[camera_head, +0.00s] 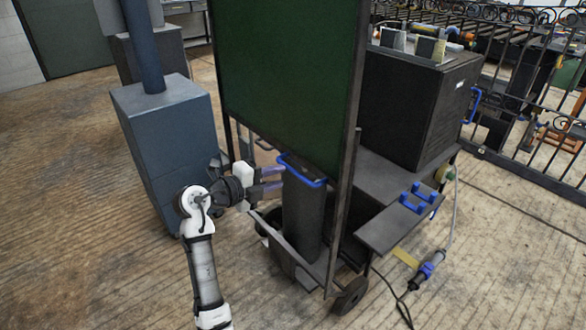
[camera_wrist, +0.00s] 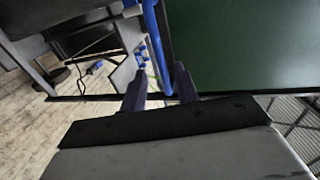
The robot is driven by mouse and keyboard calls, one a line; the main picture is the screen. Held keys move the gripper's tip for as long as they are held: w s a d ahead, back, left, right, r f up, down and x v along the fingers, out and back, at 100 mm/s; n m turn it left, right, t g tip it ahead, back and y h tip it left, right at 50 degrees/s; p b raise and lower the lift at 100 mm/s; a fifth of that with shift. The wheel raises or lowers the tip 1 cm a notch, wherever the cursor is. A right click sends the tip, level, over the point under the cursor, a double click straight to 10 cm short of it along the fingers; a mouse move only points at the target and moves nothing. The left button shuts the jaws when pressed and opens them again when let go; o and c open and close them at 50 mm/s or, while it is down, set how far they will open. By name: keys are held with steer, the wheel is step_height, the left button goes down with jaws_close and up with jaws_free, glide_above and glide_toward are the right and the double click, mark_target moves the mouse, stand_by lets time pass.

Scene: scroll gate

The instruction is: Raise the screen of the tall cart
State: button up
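The tall cart has a dark green screen (camera_head: 285,70) in a dark upright frame, and the screen also fills the right of the wrist view (camera_wrist: 240,45). A blue handle (camera_head: 303,173) is at the screen's lower edge. My gripper (camera_head: 279,178) is at the handle's left end, level with it. In the wrist view, the handle (camera_wrist: 154,36) runs between the two purple fingers of my gripper (camera_wrist: 161,75). Gaps show beside the handle, so the fingers look open. Whether a fingertip touches it, I cannot tell.
A blue-grey box with a post (camera_head: 165,130) stands close left of my arm. A black cabinet (camera_head: 415,105) and a shelf with blue handles (camera_head: 398,222) are on the right. A cable and a blue-grey tool (camera_head: 427,270) lie on the floor.

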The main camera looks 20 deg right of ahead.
mark_target(294, 169)
steer(key=p+x, duration=0.1)
steer(key=x, duration=0.5)
steer(key=shift+w+d, duration=0.2)
steer(key=shift+d, duration=0.15)
jaws_close()
